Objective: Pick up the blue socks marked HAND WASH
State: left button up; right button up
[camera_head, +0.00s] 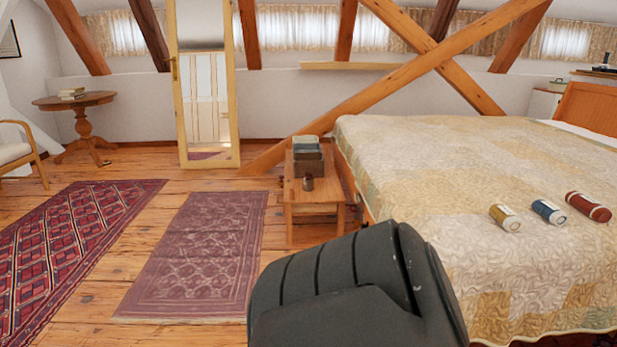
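The writing on the label is too small to read. It lies between a yellowish roll (505,217) on its left and a longer red roll (588,206) on its right, apart from both. Neither of my grippers can be made out in the view, and nothing is touching the rolls.
The bed (440,170) fills the right side. A low wooden bench (302,195) with boxes and a small dark cup stands at its left side. Crossed timber braces (420,65) rise behind. Rugs (200,255) lie on open floor at left, near a round table (75,103).

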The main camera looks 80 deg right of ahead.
aim_at(550, 212)
jog(key=z, duration=3.95)
jog(key=i+l+u, duration=0.1)
jog(key=i+l, duration=0.15)
jog(key=i+l+u, duration=0.1)
jog(key=l, duration=0.25)
jog(key=i+l, duration=0.35)
jog(key=i+l+u, duration=0.15)
jog(key=l, duration=0.2)
jog(key=i+l+u, duration=0.1)
jog(key=i+l, duration=0.15)
jog(key=i+l+u, duration=0.1)
jog(key=l, duration=0.4)
jog(key=i+l, duration=0.3)
jog(key=i+l+u, duration=0.15)
jog(key=l, duration=0.3)
